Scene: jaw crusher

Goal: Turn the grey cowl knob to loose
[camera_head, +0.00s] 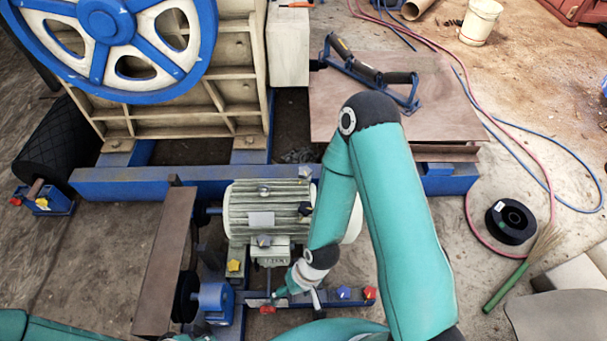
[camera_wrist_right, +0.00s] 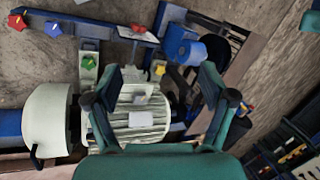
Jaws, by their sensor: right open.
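The pale, ribbed motor (camera_head: 262,212) lies in the middle of the head view, with its rounded white cowl (camera_head: 354,220) mostly behind my right arm. In the right wrist view the cowl (camera_wrist_right: 48,120) is at the left of the motor (camera_wrist_right: 140,115). A small grey knob (camera_head: 305,172) shows at the motor's cowl end; I cannot tell if it is the cowl knob, or how it is turned. My right gripper (camera_head: 290,287) is in front of the motor. In the wrist view its fingers (camera_wrist_right: 161,90) are open and empty. My left gripper is out of view.
A yellow knob (camera_head: 233,265), a blue knob (camera_head: 343,293) and a red knob (camera_head: 370,293) are near the motor. A rusty plate (camera_head: 163,260) stands left of it. The blue flywheel (camera_head: 110,40) is behind. A black spool (camera_head: 510,221) lies right on the floor.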

